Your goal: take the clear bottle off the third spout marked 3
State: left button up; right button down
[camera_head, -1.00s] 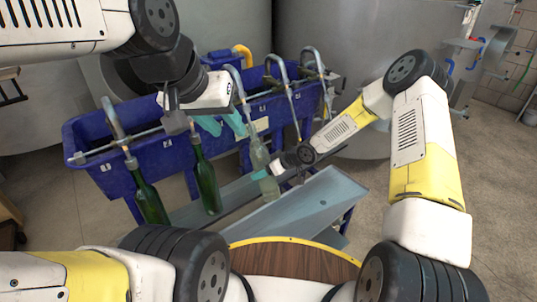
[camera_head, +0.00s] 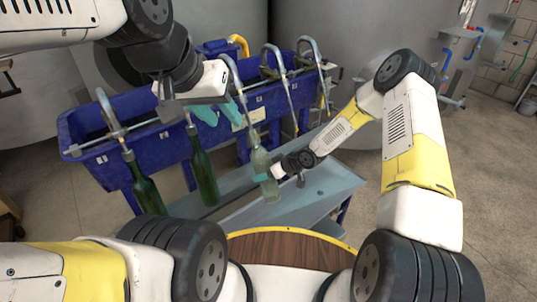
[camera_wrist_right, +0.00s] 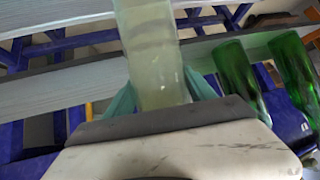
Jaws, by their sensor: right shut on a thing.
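The clear bottle (camera_head: 261,163) is upright with a slight tilt below the third spout (camera_head: 238,88) from the left, and pale liquid shows inside it. Its mouth is close to the spout's end; I cannot tell whether the tip is still inside. In the right wrist view the bottle (camera_wrist_right: 155,50) stands between the teal fingers (camera_wrist_right: 160,98). My left gripper (camera_head: 222,110) is open and empty, in front of the blue trough near the third spout. The spout's number cannot be read clearly.
Two green bottles (camera_head: 205,175) (camera_head: 146,190) hang at the spouts to the left. The blue trough (camera_head: 85,135) runs behind them. A grey metal shelf (camera_head: 320,190) lies below, and a round wooden top (camera_head: 285,252) is in front. Large steel tanks stand behind.

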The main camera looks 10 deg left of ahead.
jog(key=shift+s+d+f, duration=0.55)
jog(key=shift+f, duration=1.1)
jog(key=shift+s+d+f, duration=0.55)
jog(key=shift+d+f, duration=0.05)
jog(key=shift+f, duration=1)
jog(key=shift+s+d+f, duration=0.55)
jog(key=shift+f, duration=1.1)
jog(key=s+d+r, duration=0.2)
jog(key=s+d, duration=0.2)
jog(key=s, duration=0.1)
jog(key=shift+d, duration=0.4)
jog(key=shift+w, duration=0.1)
